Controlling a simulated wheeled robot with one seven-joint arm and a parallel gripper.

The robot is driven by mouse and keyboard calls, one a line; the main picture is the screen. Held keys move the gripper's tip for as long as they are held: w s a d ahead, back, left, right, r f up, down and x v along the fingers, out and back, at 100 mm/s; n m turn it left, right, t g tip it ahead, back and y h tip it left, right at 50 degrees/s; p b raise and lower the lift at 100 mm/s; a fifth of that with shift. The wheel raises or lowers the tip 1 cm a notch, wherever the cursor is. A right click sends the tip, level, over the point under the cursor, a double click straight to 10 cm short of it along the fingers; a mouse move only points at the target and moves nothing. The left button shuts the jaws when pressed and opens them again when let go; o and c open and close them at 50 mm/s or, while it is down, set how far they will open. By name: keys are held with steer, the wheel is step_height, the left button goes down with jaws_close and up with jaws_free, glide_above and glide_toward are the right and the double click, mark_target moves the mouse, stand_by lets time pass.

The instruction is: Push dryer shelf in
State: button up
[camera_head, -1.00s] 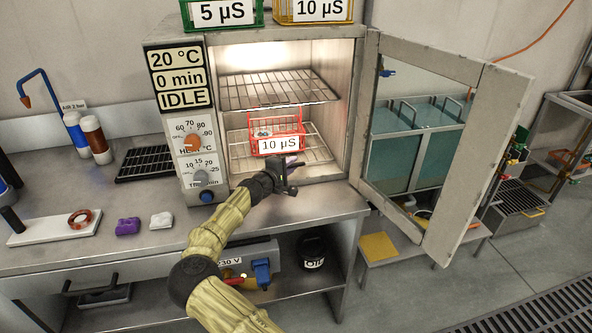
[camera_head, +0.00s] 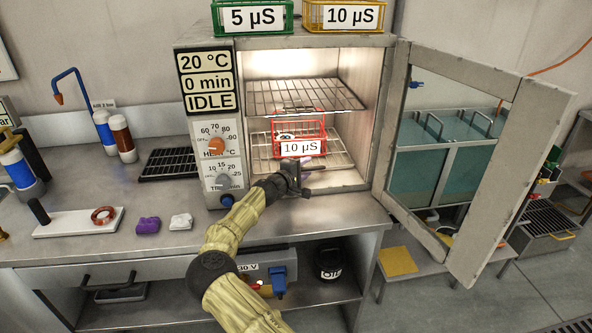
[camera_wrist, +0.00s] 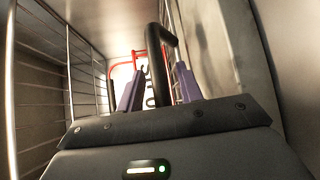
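The dryer (camera_head: 185,56) stands on the bench with its door (camera_head: 495,180) wide open. A lower wire shelf (camera_head: 335,158) is inside and carries a red basket (camera_head: 318,121) labelled 10 µS. An upper wire shelf (camera_head: 300,95) is empty. My gripper (camera_head: 305,163) is at the front of the lower shelf, just before the basket. In the wrist view, my gripper's two purple fingers (camera_wrist: 158,88) stand apart on either side of a dark looped bar (camera_wrist: 160,70). Whether they touch the bar is unclear. The red basket's frame (camera_wrist: 148,56) shows beyond them.
Green (camera_head: 285,17) and yellow (camera_head: 316,28) baskets stand on the dryer. A black rack (camera_head: 168,164), a purple lump (camera_head: 148,226) and a white board (camera_head: 70,226) lie on the bench to the left. The open door takes up the right side.

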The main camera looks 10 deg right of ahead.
steer(key=shift+s+d+r, duration=0.1)
steer(key=shift+d, duration=0.35)
steer(key=shift+s, duration=0.25)
steer(key=w+a+v, duration=0.1)
steer(key=v, duration=1.6)
steer(key=shift+s+a+b, duration=0.2)
steer(key=shift+s+b, duration=0.1)
